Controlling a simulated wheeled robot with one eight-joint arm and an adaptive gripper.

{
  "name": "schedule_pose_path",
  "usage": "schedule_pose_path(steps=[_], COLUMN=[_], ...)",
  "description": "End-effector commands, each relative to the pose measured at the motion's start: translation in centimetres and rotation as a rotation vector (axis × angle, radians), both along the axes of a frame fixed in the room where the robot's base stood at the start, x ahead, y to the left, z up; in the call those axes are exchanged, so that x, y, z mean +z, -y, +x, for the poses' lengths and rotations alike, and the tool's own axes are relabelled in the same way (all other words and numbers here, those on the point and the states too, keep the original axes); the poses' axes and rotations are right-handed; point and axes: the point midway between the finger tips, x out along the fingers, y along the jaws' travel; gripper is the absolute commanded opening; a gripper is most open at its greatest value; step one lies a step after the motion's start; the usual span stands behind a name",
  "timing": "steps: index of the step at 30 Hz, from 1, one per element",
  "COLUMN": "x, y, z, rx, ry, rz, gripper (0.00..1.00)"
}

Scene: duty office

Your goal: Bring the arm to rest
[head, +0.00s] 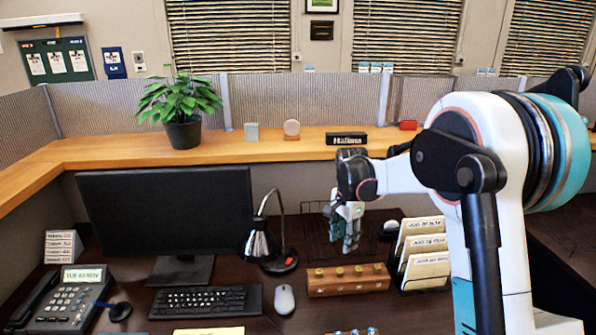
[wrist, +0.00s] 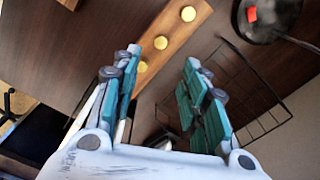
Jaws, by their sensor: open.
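My gripper (head: 346,222) hangs from my raised arm above the back of the desk, pointing down, in the head view. In the wrist view my gripper (wrist: 158,85) shows two teal-padded fingers spread apart with nothing between them. Below it are a wooden block with yellow knobs (wrist: 166,42) and a black wire tray (wrist: 235,95). In the head view the wooden block (head: 348,280) lies in front of the gripper, and the wire tray (head: 318,238) is behind it. My gripper appears clear of both.
A black desk lamp (head: 262,243) and monitor (head: 170,222) stand left of my gripper. A file rack (head: 425,262) stands to the right. A wooden ledge (head: 270,150) runs behind, with a plant (head: 182,105) and nameplate (head: 346,138). A mouse (head: 284,299) and keyboard (head: 205,301) lie in front.

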Motion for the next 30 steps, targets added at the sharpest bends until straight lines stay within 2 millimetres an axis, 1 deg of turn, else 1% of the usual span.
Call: schedule_pose_path(steps=[5, 9, 15, 19, 24, 30], x=[3.9, 7.2, 10.9, 12.6, 14.1, 14.6], y=[0.0, 0.0, -0.1, -0.1, -0.1, -0.1], z=[-2.9, -5.9, -10.7, -13.9, -18.3, -23.4], rx=[0.102, 0.210, 0.365, 0.464, 0.593, 0.741], ry=[0.056, 0.115, 0.198, 0.251, 0.317, 0.392], rz=[-0.005, -0.015, -0.042, -0.065, -0.106, -0.164], gripper=[0.40, 0.40, 0.40, 0.40, 0.40, 0.40])
